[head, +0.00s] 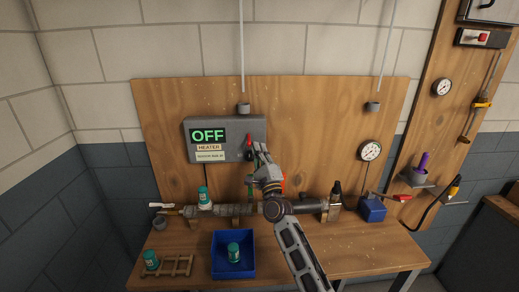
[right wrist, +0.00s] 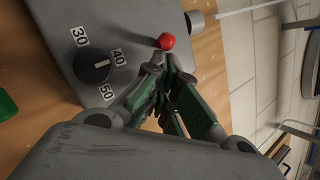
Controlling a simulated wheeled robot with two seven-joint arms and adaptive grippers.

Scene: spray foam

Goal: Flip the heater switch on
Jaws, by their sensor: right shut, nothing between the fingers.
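The grey heater box (head: 226,153) is mounted on the wooden backboard, and its green display (head: 207,135) reads OFF above a HEATER label. The red-tipped switch (head: 249,140) is on the right part of the box front; its red ball end (right wrist: 167,41) shows in the right wrist view. My right gripper (head: 259,150) is shut and empty, just right of the switch. In the right wrist view its green-padded fingers (right wrist: 165,78) end close to the red ball; I cannot tell whether they touch it. My left gripper is out of view.
A black dial (right wrist: 92,66) marked 30, 40 and 50 is beside the switch. Below are a horizontal pipe (head: 240,210), a blue tray (head: 217,262) holding a teal-labelled bottle, and a wooden rack (head: 179,266). A gauge (head: 370,150) hangs at right.

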